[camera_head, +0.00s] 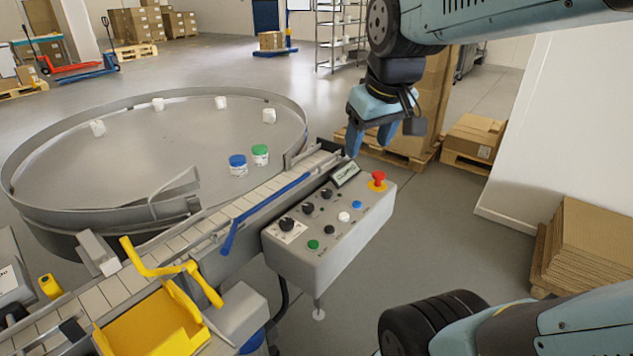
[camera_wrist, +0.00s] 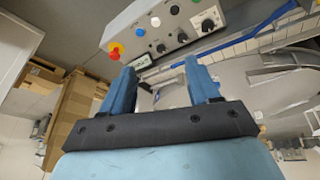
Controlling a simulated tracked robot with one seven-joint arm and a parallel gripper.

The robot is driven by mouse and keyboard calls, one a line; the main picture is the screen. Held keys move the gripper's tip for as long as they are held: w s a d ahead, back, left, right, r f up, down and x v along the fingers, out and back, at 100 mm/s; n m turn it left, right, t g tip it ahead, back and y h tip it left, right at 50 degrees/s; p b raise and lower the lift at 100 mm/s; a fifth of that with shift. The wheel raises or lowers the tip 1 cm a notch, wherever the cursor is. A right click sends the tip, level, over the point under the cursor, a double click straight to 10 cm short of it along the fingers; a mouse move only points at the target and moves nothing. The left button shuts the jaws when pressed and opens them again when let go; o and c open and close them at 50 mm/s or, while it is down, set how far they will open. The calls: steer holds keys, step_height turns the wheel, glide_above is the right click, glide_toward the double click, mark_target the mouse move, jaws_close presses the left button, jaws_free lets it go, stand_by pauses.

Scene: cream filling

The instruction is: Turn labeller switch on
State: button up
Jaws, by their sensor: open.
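A grey control box (camera_head: 330,245) stands beside the conveyor in the head view; the box also shows at the top of the wrist view (camera_wrist: 120,20). Its sloped top carries several black rotary knobs, and the front-left knob (camera_head: 287,224) sits on a white label plate. That knob also shows in the wrist view (camera_wrist: 207,25). I cannot read which switch belongs to the labeller. My gripper (camera_head: 368,143) is open and empty, above and beyond the box's far end. In the wrist view its blue fingers (camera_wrist: 160,70) stand apart, near the small display.
The box has a red emergency button (camera_head: 378,177), a small display (camera_head: 345,174) and white, blue and green buttons. A round turntable (camera_head: 140,150) with several jars is at left. A conveyor with a blue rail (camera_head: 260,208) runs beside the box. Cartons (camera_head: 473,137) stand behind.

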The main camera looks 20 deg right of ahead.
steer(key=w+f+n+g, duration=0.1)
steer(key=w+f+n, duration=0.15)
steer(key=w, duration=0.45)
steer(key=w+f+n+g, duration=0.1)
steer(key=w+n+g, duration=0.15)
steer(key=w, duration=0.35)
steer(key=n+g, duration=0.1)
steer(key=n, duration=0.4)
glide_toward(326, 191)
steer(key=f, duration=0.8)
steer(key=shift+d+f, duration=0.25)
steer(key=shift+f, duration=0.1)
steer(key=c, duration=1)
steer(key=shift+a, duration=0.2)
steer(key=shift+c, duration=0.2)
steer(key=shift+d+m, duration=0.1)
steer(key=shift+m, duration=0.2)
